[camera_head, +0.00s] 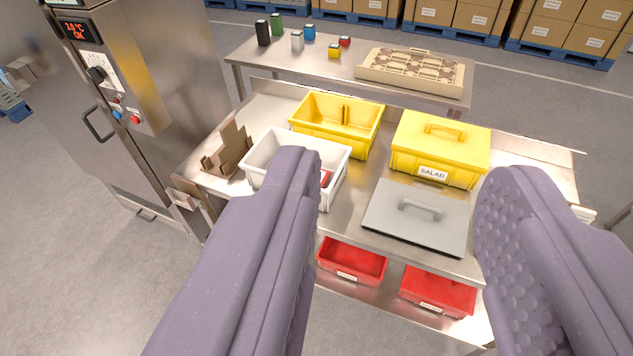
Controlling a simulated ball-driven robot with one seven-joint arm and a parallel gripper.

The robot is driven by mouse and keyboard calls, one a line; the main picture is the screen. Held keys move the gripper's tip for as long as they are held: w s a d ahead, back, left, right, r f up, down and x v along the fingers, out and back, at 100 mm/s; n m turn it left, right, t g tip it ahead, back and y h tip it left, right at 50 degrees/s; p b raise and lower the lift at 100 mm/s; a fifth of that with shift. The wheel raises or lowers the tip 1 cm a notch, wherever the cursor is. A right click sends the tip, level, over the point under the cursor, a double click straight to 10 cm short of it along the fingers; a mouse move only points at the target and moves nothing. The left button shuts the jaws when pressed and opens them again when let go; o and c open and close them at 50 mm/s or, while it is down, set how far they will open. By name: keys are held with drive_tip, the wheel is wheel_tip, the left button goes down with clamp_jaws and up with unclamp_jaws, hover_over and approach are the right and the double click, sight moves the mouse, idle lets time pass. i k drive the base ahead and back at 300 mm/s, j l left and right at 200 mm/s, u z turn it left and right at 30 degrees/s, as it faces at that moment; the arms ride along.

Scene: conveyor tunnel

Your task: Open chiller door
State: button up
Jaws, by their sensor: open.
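The chiller (110,100) is a tall steel cabinet at the upper left. The door looks shut. My gripper (395,205) is in the foreground, its two purple padded fingers wide apart with nothing between them. It is well right of the handle and does not touch it.
A steel table (340,190) holds a white bin (262,150), an open yellow bin (335,120), a yellow SALAD box (440,150) and a grey lid (415,220). Red bins (350,265) sit on its lower shelf. A second table (285,55) stands behind. Floor (90,260) at lower left is clear.

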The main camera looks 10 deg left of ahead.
sight(65, 99)
drive_tip(key=u, duration=1.5)
drive_tip(key=i+j, duration=0.2)
drive_tip(key=i, duration=0.3)
drive_tip(key=i+j+z, duration=0.1)
drive_tip(key=i+j, duration=0.15)
drive_tip(key=i, duration=0.25)
drive_tip(key=i+j, duration=0.25)
drive_tip(key=i, duration=0.2)
drive_tip(key=i+j+z, duration=0.1)
drive_tip(key=i+j, duration=0.15)
drive_tip(key=i, duration=0.25)
drive_tip(key=i+j, duration=0.3)
drive_tip(key=i, duration=0.15)
drive_tip(key=z, duration=0.05)
